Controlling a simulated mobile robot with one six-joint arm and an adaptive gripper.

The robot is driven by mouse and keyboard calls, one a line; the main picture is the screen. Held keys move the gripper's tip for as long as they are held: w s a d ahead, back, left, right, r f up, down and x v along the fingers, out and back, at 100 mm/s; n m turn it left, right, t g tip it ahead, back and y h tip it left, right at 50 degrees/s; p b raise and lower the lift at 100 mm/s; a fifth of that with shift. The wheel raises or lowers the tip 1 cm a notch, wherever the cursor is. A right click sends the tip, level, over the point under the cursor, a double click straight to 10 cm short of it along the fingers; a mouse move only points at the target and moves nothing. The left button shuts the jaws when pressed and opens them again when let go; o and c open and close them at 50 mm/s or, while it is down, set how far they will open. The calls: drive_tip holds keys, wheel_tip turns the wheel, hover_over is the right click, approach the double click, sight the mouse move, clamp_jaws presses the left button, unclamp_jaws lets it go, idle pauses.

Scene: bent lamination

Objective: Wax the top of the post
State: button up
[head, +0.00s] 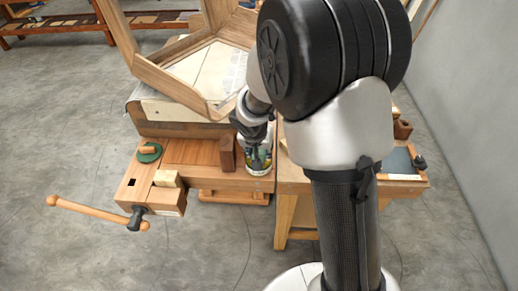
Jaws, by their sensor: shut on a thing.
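A dark brown wooden block (227,153) stands upright on the workbench, just left of my gripper; it looks like the post. My gripper (256,143) points down over the bench and is shut on a can (258,160) with a green and white label. The can is at the bench's right end, close beside the block. My gripper hides the can's top, and I cannot tell whether the can touches the bench. A green round pad (149,153) with a wooden knob lies at the bench's left. A pale yellow block (167,178) sits near the front.
The workbench (201,180) has a vise with a long wooden handle (95,212) at front left. A large wooden frame (178,78) stands behind. My own arm covers much of the right side. A second table (300,185) adjoins at right. The front floor is clear.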

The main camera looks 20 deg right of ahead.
drive_tip(key=shift+s+f+b, duration=0.1)
drive_tip(key=shift+f+b, duration=0.5)
drive_tip(key=shift+b, duration=0.35)
idle(2.0)
drive_tip(key=shift+r, duration=0.15)
drive_tip(key=shift+r+p, duration=2.4)
drive_tip(key=shift+r, duration=1.05)
drive_tip(key=shift+s+a+r+n+y, duration=0.1)
drive_tip(key=shift+s+r+n+y, duration=0.3)
drive_tip(key=shift+s+n, duration=0.4)
drive_tip(key=shift+s+d+r+n+y, duration=0.1)
drive_tip(key=shift+s+r+n+y, duration=0.2)
drive_tip(key=shift+s+n, duration=0.5)
drive_tip(key=shift+s+a+r+n+y, duration=0.1)
drive_tip(key=shift+s+r+n+y, duration=0.2)
drive_tip(key=shift+s+r+n, duration=0.5)
